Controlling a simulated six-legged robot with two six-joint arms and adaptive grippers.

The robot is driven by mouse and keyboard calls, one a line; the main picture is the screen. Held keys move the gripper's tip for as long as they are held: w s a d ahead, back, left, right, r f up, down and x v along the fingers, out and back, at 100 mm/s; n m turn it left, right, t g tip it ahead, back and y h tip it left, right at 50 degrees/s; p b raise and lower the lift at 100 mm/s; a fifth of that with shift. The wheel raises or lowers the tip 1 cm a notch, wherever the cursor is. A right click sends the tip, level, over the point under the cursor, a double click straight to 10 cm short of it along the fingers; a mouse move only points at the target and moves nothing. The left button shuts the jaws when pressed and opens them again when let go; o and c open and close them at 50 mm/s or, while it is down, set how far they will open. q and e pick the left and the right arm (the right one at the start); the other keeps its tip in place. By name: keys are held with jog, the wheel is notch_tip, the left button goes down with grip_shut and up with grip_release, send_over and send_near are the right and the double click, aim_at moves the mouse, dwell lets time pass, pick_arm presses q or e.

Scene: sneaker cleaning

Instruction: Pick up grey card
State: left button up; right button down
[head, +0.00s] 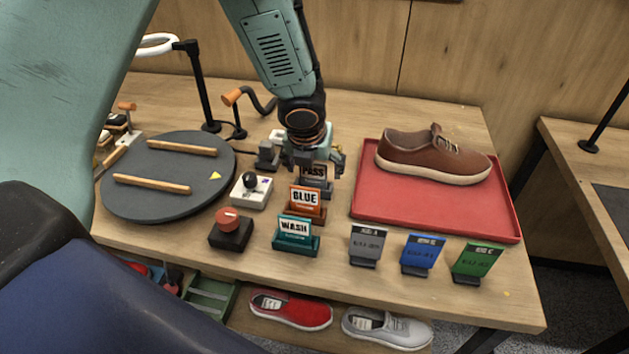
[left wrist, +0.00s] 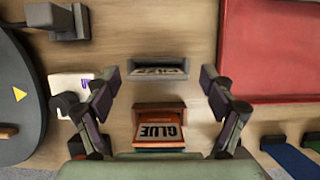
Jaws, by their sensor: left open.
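A grey card (head: 367,243) stands upright in a small dark stand near the table's front edge, left of a blue card (head: 422,252) and a green card (head: 477,260). My left gripper (head: 314,168) is open and empty, pointing down over the grey PASS holder (head: 316,187). In the left wrist view, the left gripper's fingers (left wrist: 162,82) are spread either side of the PASS holder (left wrist: 157,69), with the orange GLUE holder (left wrist: 160,112) nearer the palm. The grey card stands in front and to the right of the gripper in the head view.
A red tray (head: 435,218) with a brown shoe (head: 433,156) lies at right. A teal WASH holder (head: 296,238), a red-button box (head: 231,230), a white joystick box (head: 251,190) and a dark round turntable (head: 168,178) stand left. Bare table surrounds the grey card's stand.

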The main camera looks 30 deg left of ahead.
pick_arm(q)
jog(key=shift+x, duration=0.8)
jog(key=shift+a, duration=0.2)
jog(key=shift+s+r, duration=0.1)
jog(key=c, duration=0.5)
jog(key=shift+d, duration=0.1)
jog(key=c, duration=0.4)
jog(key=shift+c, duration=0.7)
